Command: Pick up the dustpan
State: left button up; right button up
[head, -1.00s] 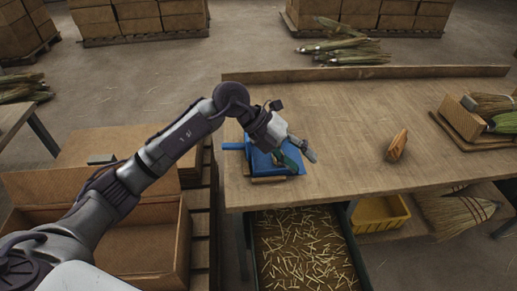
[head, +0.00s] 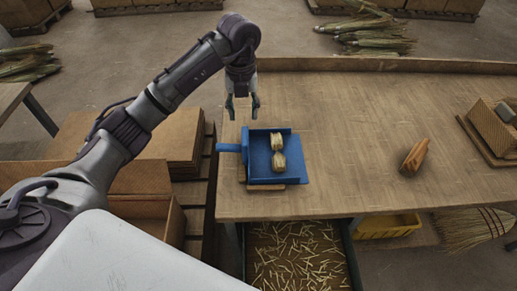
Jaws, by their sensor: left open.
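The blue dustpan (head: 262,172) lies on the left end of the wooden workbench, with its short handle (head: 228,148) pointing left past the bench's left edge. Two pale tan rounded pieces (head: 277,150) rest in the pan. A wooden strip or brush (head: 265,186) shows along its front edge. My left gripper (head: 243,112) hangs fingers down above and behind the pan, open and empty, apart from it. My right gripper is not in view.
The workbench (head: 360,120) is mostly clear in the middle. An orange-brown object (head: 414,157) lies to the right. A bin of straw scraps (head: 295,255) and a yellow bin (head: 388,226) are below. Cardboard boxes (head: 140,190) stand at left.

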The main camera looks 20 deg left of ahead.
pick_arm(q)
send_over(244, 135)
notch_tip(244, 135, down, 4)
jog(key=shift+w+f+p, duration=0.1)
jog(key=shift+p, duration=0.2)
jog(key=shift+f, duration=0.25)
jog(key=shift+f+p, duration=0.55)
jog(key=shift+f, duration=0.2)
notch_tip(244, 135, down, 3)
jog(key=shift+f+p, duration=0.15)
jog(key=shift+p, duration=0.3)
jog(key=shift+f, duration=0.15)
jog(key=c, duration=0.7)
grip_shut()
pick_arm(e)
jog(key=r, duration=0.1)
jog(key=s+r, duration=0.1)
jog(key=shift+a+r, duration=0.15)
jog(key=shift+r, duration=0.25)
